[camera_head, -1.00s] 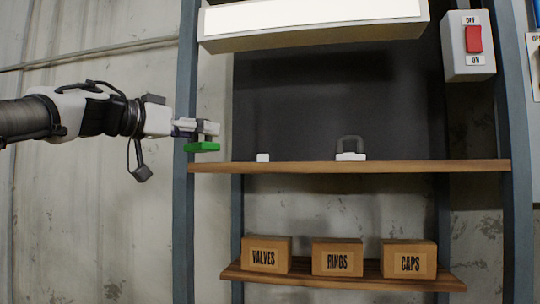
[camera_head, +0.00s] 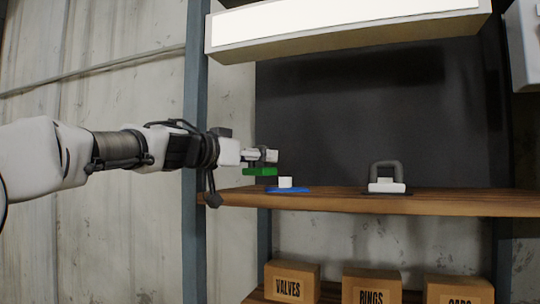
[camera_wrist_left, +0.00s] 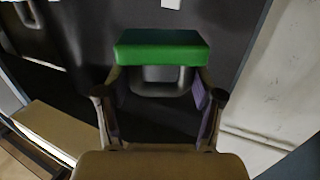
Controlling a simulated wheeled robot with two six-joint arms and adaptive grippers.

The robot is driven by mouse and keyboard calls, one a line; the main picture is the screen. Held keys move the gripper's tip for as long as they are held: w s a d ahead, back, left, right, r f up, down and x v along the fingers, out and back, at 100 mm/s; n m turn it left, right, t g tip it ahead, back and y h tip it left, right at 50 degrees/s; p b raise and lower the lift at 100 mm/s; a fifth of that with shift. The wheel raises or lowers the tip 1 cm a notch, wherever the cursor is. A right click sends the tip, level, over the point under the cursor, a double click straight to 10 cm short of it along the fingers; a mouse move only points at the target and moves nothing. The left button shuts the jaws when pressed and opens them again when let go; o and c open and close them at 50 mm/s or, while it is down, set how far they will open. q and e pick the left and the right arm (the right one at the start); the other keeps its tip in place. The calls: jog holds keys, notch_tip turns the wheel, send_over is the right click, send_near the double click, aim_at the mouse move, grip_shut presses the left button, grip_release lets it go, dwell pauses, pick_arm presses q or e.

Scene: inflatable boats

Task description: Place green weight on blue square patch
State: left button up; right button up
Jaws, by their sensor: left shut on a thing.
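The green weight (camera_head: 260,172) is held in my left gripper (camera_head: 268,156), a little above the wooden shelf's left part. In the left wrist view the green weight (camera_wrist_left: 162,48) shows beyond the fingers, with a grey handle between them (camera_wrist_left: 160,84). The blue patch (camera_head: 288,190) lies flat on the shelf just right of and below the weight. A small white block (camera_head: 285,182) stands on or at the patch; I cannot tell which. My right gripper is not in view.
A white block with a grey handle (camera_head: 387,186) stands on the wooden shelf (camera_head: 350,202) further right. A bright lamp housing (camera_head: 340,28) hangs above. A blue-grey post (camera_head: 195,120) stands behind my arm.

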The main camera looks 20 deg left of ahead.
pick_arm(q)
jog(key=w+f, duration=0.1)
jog(key=w+d+f, duration=0.1)
jog(key=w, duration=0.1)
jog(key=shift+w+d+f+b, duration=0.1)
jog(key=shift+w+f+b, duration=0.15)
jog(key=shift+b, duration=0.05)
jog(key=shift+w+f, duration=0.1)
jog(key=shift+f, duration=0.15)
jog(key=shift+r, duration=0.1)
jog(key=shift+d, duration=0.1)
jog(key=o, duration=1.5)
jog(key=shift+w+d, duration=0.1)
jog(key=shift+o, duration=0.2)
jog(key=shift+s, duration=0.2)
